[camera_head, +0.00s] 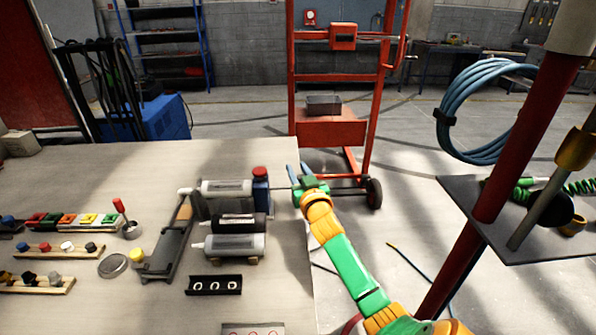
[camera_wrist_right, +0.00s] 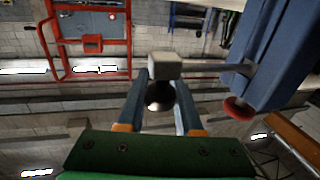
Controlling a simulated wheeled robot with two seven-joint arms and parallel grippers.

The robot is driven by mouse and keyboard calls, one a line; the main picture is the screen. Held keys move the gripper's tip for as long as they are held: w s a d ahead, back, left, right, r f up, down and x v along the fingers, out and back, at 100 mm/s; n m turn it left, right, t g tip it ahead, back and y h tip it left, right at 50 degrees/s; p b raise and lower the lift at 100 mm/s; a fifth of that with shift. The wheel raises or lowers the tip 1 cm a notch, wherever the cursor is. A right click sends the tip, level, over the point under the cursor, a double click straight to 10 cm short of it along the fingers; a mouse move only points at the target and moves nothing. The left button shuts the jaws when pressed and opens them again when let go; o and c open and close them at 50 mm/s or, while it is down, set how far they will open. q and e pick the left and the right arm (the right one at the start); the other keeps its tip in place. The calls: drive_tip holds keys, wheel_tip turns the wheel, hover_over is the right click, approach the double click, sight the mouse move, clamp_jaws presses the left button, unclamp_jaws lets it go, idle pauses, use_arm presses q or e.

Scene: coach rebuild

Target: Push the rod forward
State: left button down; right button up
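A thin grey rod (camera_head: 281,188) sticks out to the right from a blue block with a red cap (camera_head: 261,190) at the table's right side. In the right wrist view the rod (camera_wrist_right: 205,68) runs from the blue block (camera_wrist_right: 268,55) to a pale square end piece (camera_wrist_right: 165,66). A dark rounded piece (camera_wrist_right: 159,96) shows just below that end, between my fingers. My right gripper (camera_head: 299,169) is at the rod's outer end, its two blue-grey fingers apart on either side. Whether they press on the end is unclear. My left gripper is not in view.
Grey-white cylinders (camera_head: 235,245) lie beside the blue block on the table (camera_head: 290,290). A dark bracket (camera_head: 214,285) with rings is in front. A red hand truck (camera_head: 297,80) stands behind my right gripper. A dark red post (camera_head: 500,180) rises at the right.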

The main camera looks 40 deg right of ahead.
clamp_jaws()
idle(1.1)
